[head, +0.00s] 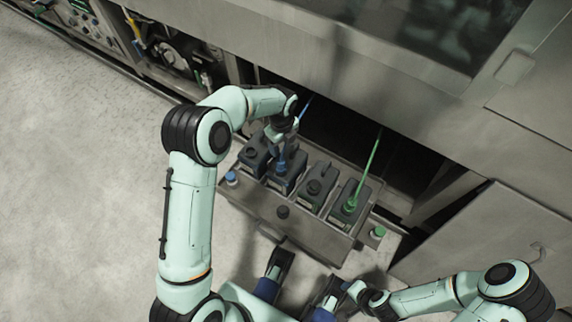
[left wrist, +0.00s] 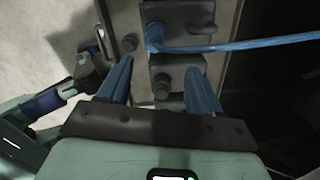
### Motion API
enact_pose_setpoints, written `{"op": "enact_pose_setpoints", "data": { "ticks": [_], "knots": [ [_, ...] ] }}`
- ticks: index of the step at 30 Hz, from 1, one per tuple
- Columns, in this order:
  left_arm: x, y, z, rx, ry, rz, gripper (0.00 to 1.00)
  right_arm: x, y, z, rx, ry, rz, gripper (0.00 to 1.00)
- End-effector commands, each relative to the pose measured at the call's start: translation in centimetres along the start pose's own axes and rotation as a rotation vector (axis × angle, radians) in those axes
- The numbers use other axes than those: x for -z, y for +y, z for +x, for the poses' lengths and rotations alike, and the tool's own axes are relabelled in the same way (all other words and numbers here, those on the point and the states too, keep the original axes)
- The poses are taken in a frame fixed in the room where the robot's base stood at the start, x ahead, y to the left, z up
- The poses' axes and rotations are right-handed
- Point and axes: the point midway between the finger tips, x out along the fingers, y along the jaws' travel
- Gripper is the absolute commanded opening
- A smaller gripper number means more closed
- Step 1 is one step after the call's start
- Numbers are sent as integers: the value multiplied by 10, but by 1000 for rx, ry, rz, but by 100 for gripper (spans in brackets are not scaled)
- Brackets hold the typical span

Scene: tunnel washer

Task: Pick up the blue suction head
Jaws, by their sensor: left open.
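The blue suction head (head: 282,166) sits on a dark canister in a grey tray (head: 300,235), with its blue hose rising to the machine. In the left wrist view the blue suction head (left wrist: 154,37) lies just beyond the fingertips, and its hose runs right. My left gripper (head: 280,148) is over the tray close to the suction head. In its wrist view the left gripper (left wrist: 160,66) is open, with two blue fingers apart and a black canister cap (left wrist: 162,86) showing between them. Nothing is held.
A green suction head (head: 350,206) with a green hose stands on the rightmost canister. A small blue cap (head: 231,178) and a green cap (head: 378,232) sit at the tray's sides. The steel machine (head: 390,70) overhangs behind. Open floor (head: 75,190) lies left.

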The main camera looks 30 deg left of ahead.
Motion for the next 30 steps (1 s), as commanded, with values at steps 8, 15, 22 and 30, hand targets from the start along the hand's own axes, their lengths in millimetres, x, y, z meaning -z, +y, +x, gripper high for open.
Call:
{"op": "enact_pose_setpoints", "data": {
  "ticks": [8,15,22,30],
  "knots": [
    [0,2,55,-4,2,-2,65,18,5,13,-3,51,5,38],
    [0,2,69,-1,1,-3,65,24,6,15,-4,68,6,38],
    [1,8,99,-5,3,-3,65,37,10,24,-7,101,9,38],
    [0,7,118,0,1,-3,65,46,12,28,-8,128,11,38]
  ]
}}
